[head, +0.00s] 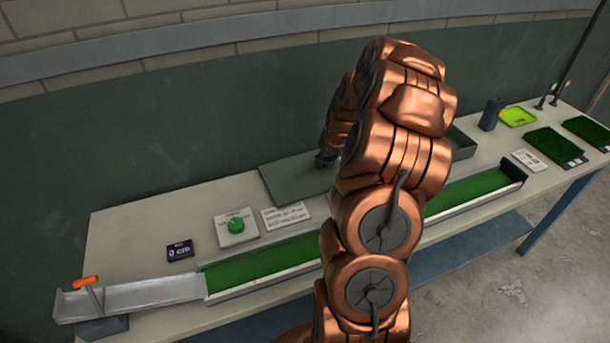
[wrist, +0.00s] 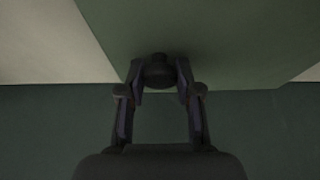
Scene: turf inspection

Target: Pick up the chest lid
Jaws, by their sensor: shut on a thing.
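The chest lid (head: 285,180) is a flat dark green panel above the back of the bench, left of my arm in the head view. It also fills the upper middle of the wrist view (wrist: 225,40). My gripper (wrist: 160,75) is shut on the lid's dark round knob (wrist: 158,72). In the head view my gripper (head: 326,157) is small and partly hidden by my arm. The green chest (head: 463,146) shows only in part, right of my arm. I cannot tell whether the lid touches the bench.
A long turf track (head: 262,262) runs along the bench's front, with a metal ramp (head: 150,296) at its left end. A display (head: 180,250), a green button (head: 236,225) and a printed card (head: 286,216) are near the lid. Turf samples (head: 555,145) lie far right.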

